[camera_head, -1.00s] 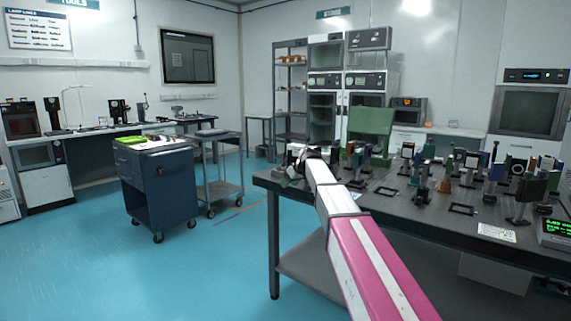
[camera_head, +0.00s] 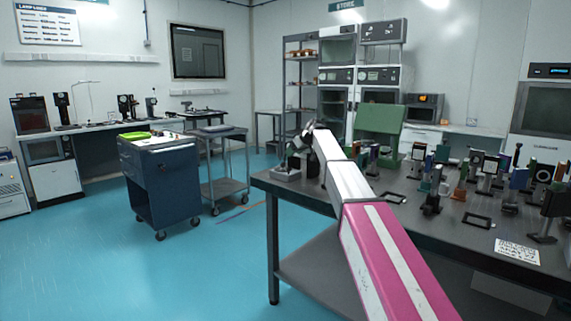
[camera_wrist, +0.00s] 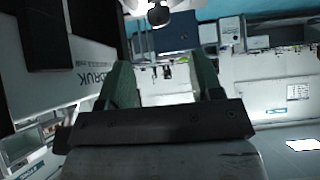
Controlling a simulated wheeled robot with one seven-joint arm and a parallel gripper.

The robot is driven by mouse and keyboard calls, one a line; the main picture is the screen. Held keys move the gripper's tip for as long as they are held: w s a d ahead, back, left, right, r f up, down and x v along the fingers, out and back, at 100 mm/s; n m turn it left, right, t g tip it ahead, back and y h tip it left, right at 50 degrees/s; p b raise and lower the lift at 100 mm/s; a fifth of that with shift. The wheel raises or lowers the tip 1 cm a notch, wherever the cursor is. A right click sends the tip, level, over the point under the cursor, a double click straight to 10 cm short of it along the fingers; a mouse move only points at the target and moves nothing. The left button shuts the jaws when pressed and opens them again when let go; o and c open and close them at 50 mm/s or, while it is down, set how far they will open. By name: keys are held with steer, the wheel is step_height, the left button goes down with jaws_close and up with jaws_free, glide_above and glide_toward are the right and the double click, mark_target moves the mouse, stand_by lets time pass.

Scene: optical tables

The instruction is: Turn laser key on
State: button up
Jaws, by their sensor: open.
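No laser key can be made out with certainty. My gripper (camera_head: 302,137) is at the far end of my white and magenta arm, over the left end of the optical table (camera_head: 330,198). In the wrist view my gripper (camera_wrist: 163,78) has its two green fingers apart, with nothing held between them. A small dark round part (camera_wrist: 158,14) on a white piece shows at the top of that view; I cannot tell what it is. A small grey block (camera_head: 287,174) stands on the table close below my gripper, partly in shadow.
Several optical mounts (camera_head: 488,172) crowd the table's right half. A green panel (camera_head: 379,119) stands at its back. A blue tool cart (camera_head: 163,190) and a grey trolley (camera_head: 222,160) stand to the left, with open blue floor in front.

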mark_target(283, 163)
steer(key=x, duration=1)
steer(key=shift+a+f, duration=0.1)
steer(key=shift+a, duration=0.05)
steer(key=c, duration=0.9)
